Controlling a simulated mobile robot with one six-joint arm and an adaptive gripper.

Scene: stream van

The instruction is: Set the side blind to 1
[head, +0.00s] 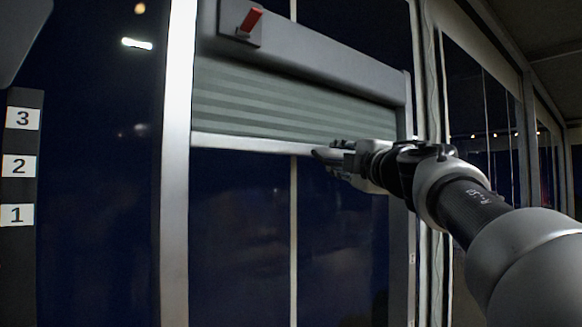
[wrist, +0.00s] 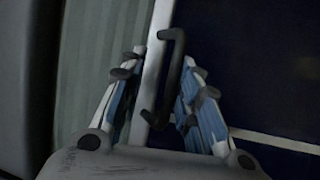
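The side blind (head: 280,100) is a grey-green slatted shutter, partly lowered over a dark window. Its pale bottom bar (head: 235,143) lies across the window's upper part. In the wrist view a black bow handle (wrist: 174,75) sits on that bar (wrist: 153,60). My gripper (wrist: 160,78) is open, with a finger on either side of the handle; I see no firm contact. In the head view my gripper (head: 325,158) is at the bar, and the handle is hidden there. A dark strip at the left carries white labels 3 (head: 23,118), 2 (head: 19,166) and 1 (head: 16,215).
A red lever (head: 250,20) sits on the blind's grey housing (head: 310,55) at the top. A pale upright frame post (head: 176,200) stands left of the blind. The dark glass (head: 240,240) below the bar is clear. More windows (head: 490,120) run along the right.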

